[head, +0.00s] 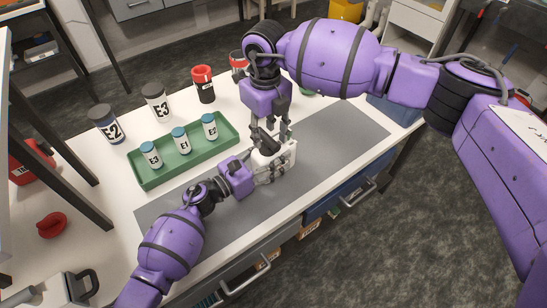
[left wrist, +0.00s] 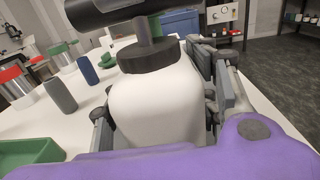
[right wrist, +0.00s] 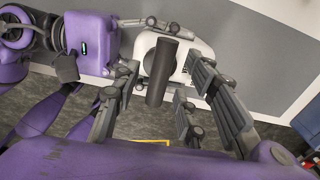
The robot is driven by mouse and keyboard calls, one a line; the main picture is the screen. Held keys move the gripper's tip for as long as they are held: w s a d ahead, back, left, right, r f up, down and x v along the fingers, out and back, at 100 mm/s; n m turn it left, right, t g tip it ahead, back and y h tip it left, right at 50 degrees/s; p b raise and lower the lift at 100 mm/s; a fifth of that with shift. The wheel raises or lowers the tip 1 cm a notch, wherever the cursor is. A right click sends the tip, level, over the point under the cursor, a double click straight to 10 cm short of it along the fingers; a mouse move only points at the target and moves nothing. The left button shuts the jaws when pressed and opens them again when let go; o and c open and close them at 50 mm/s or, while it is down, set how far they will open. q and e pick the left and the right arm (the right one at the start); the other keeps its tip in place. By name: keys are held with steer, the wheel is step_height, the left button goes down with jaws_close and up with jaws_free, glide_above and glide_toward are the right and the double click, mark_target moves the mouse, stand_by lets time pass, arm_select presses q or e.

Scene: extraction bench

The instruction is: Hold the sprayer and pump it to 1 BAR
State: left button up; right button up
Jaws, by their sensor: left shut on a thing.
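The sprayer has a white body (head: 284,157) and stands upright on the grey mat (head: 340,140). In the left wrist view its white body (left wrist: 160,108) fills the middle, with a black collar, a grey rod and a black handle (left wrist: 118,10) above. My left gripper (head: 267,170) is shut on the body from the left. My right gripper (head: 270,138) points down over the sprayer's top. In the right wrist view the dark handle (right wrist: 162,72) lies between its spread fingers (right wrist: 158,105), with gaps on both sides. No pressure gauge can be made out.
A green tray (head: 150,182) with several blue-capped small bottles lies left of the sprayer. The mat to the right of the sprayer is clear.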

steer(key=shift+r, duration=3.3)
arm_select(q)
steer(key=o, duration=1.5)
